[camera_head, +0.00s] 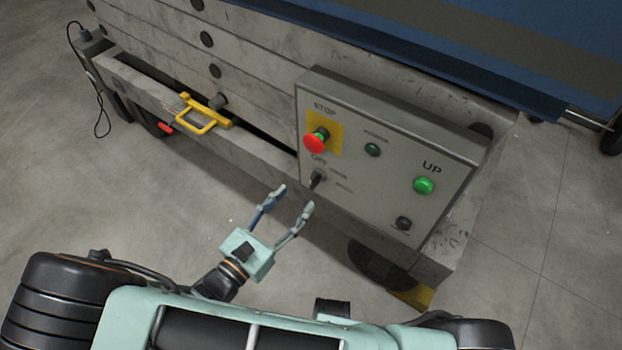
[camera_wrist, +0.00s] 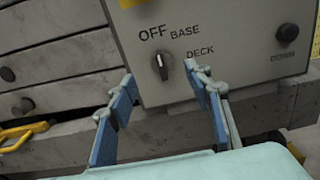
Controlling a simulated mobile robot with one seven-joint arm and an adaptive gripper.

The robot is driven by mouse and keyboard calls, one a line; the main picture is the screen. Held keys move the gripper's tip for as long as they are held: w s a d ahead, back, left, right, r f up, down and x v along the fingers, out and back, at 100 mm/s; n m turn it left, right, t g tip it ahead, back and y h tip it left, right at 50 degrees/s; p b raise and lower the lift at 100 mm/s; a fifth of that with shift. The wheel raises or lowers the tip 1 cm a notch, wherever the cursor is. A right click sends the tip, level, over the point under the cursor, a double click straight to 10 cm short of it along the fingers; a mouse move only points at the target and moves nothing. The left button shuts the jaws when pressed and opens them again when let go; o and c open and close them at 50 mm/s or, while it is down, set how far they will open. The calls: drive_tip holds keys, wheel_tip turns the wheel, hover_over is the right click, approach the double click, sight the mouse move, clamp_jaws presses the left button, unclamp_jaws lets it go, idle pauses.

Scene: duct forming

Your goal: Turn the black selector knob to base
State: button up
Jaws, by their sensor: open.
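The knob also shows in the head view (camera_head: 317,180), below the red stop button. My gripper (camera_head: 294,199) is open and empty, in front of the panel and a little below the knob. In the wrist view my gripper (camera_wrist: 160,75) has its blue-padded fingers on either side of the knob's image, apart from it.
The panel also carries a red stop button (camera_head: 316,142) on a yellow plate, a green UP button (camera_head: 423,186) and a black button (camera_head: 403,223). A yellow handle (camera_head: 197,115) juts from the machine at left. Open floor lies around it.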

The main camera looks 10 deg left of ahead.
sight(316, 182)
drive_tip(key=b+x, duration=0.1)
drive_tip(key=x, duration=0.7)
drive_tip(key=shift+d+b, duration=0.1)
drive_tip(key=shift+b, duration=0.2)
drive_tip(key=c, duration=1.1)
drive_tip(key=shift+c, duration=0.2)
drive_tip(key=shift+m, duration=0.3)
drive_tip(key=m+p, duration=0.1)
drive_tip(key=m, duration=0.3)
drive_tip(key=shift+s+d, duration=0.1)
drive_tip(key=shift+d, duration=0.1)
drive_tip(key=shift+s+d+f+m, duration=0.1)
drive_tip(key=shift+m, duration=0.95)
drive_tip(key=shift+d+f+m, duration=0.1)
drive_tip(key=shift+m, duration=0.95)
drive_tip(key=shift+a, duration=0.1)
